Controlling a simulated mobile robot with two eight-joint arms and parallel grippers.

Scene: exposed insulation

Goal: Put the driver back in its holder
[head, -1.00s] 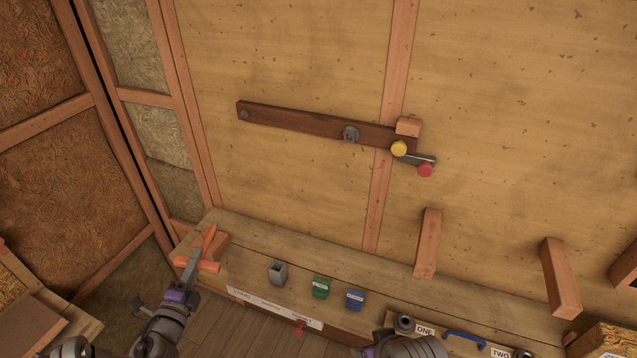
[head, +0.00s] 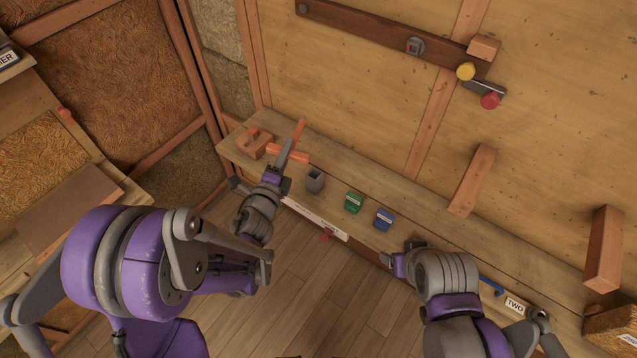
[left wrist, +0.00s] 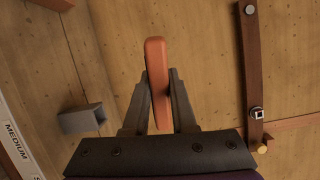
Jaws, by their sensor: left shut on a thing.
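The driver, an orange T-shaped tool (head: 290,156), is in my left gripper (head: 287,152), raised above the bench. In the left wrist view, the orange bar (left wrist: 155,58) stands between the two grey fingers of the left gripper (left wrist: 158,95), which are shut on it. A grey open-topped square cup (head: 315,181) stands on the bench just right of and below the gripper; it also shows in the left wrist view (left wrist: 82,120). An orange-brown notched block (head: 254,144) sits left of the driver. Which of these is the holder, I cannot tell. My right gripper (head: 392,262) is low; its fingers are unclear.
A green box (head: 354,202) and a blue box (head: 384,219) stand on the bench (head: 410,212) right of the cup. A dark plank (head: 365,32) with a grey square fitting (head: 415,46) is on the wall. Wooden brackets (head: 472,180) jut out at right.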

